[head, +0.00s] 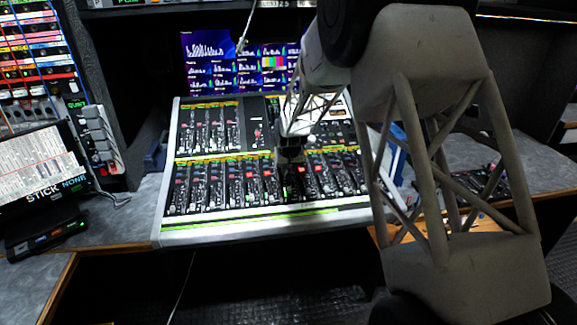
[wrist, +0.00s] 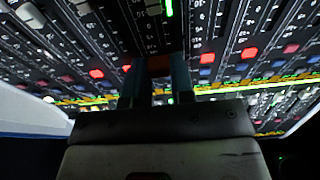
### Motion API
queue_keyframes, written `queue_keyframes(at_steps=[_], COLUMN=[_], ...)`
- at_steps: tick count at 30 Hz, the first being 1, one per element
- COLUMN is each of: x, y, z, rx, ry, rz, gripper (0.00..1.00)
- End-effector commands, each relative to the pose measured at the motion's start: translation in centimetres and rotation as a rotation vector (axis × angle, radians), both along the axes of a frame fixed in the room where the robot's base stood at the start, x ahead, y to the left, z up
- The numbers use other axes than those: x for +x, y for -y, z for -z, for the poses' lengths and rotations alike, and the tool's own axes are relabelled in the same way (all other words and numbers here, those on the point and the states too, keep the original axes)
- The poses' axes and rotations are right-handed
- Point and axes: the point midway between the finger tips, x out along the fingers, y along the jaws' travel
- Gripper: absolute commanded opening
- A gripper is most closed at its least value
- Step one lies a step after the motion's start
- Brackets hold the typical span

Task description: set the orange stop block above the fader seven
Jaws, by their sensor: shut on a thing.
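My gripper (head: 290,158) is low over the lower fader bank of the mixing console (head: 190,236). In the wrist view, the two fingers of my gripper (wrist: 157,82) are shut on a small, dark orange-brown block, the orange stop block (wrist: 158,65). The block is shaded, and I cannot tell whether it touches the console. Beyond it runs a dark fader strip (wrist: 150,32) with a lit green bar. Strip numbers are too small to read, so I cannot tell which one is fader seven. In the head view the block is hidden by my gripper.
Rows of red, blue and white caps or buttons flank my fingers, such as a red one (wrist: 249,52). Screens (head: 210,62) stand behind the console. A tablet-like sheet (head: 40,170) and a grey-keyed unit (head: 97,135) are at left. Bare counter (head: 125,212) lies left of the console.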

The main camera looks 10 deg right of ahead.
Motion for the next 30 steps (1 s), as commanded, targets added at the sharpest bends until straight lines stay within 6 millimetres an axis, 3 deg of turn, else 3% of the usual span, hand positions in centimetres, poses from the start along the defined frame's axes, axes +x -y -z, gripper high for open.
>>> queue_keyframes(at_steps=[13, 30], x=[0.4, 0.4], y=[0.0, 0.0], z=[2.5, 2.8], rx=[0.0, 0.0], ry=[0.0, 0.001], rz=[0.0, 0.0], gripper=[0.0, 0.0])
